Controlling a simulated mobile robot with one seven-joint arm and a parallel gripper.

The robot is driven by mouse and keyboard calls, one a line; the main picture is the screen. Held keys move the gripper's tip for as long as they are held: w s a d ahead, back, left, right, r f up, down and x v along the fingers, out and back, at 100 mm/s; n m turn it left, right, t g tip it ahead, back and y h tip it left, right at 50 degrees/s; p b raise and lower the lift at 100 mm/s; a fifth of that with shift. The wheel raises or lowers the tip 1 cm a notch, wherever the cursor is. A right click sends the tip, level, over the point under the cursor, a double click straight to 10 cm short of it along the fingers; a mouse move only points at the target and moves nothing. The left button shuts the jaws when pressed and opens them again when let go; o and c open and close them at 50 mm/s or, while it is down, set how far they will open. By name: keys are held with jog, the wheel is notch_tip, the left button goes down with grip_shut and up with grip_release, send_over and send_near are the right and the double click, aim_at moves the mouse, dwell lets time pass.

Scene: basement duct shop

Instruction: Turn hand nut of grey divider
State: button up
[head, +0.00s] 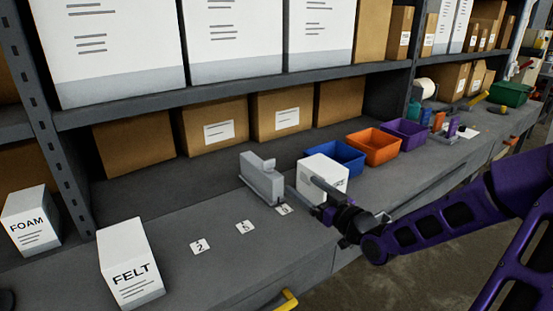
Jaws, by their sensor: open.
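The grey divider (261,181) stands upright on the grey bench, left of a small white box. A small light knob, which may be its hand nut (268,163), shows at its top right; its details are too small to make out. My gripper (302,186) is open, its fingers pointing left toward the divider from the right. The fingers are in front of the white box and a short way from the divider. No contact shows, and I cannot tell the exact gap.
The white box (325,169) is partly hidden by my gripper. Blue (338,154), orange (374,145) and purple (404,133) bins stand farther right. Number cards lie along the bench front. A FELT box (129,262) stands at front left. A shelf overhangs the bench's back.

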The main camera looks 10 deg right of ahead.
aim_at(270, 162)
jog(key=x, duration=1.7)
jog(key=shift+w, duration=0.15)
jog(key=shift+c, duration=0.3)
grip_shut()
jog(key=shift+f+b, duration=0.1)
jog(key=shift+b, duration=0.2)
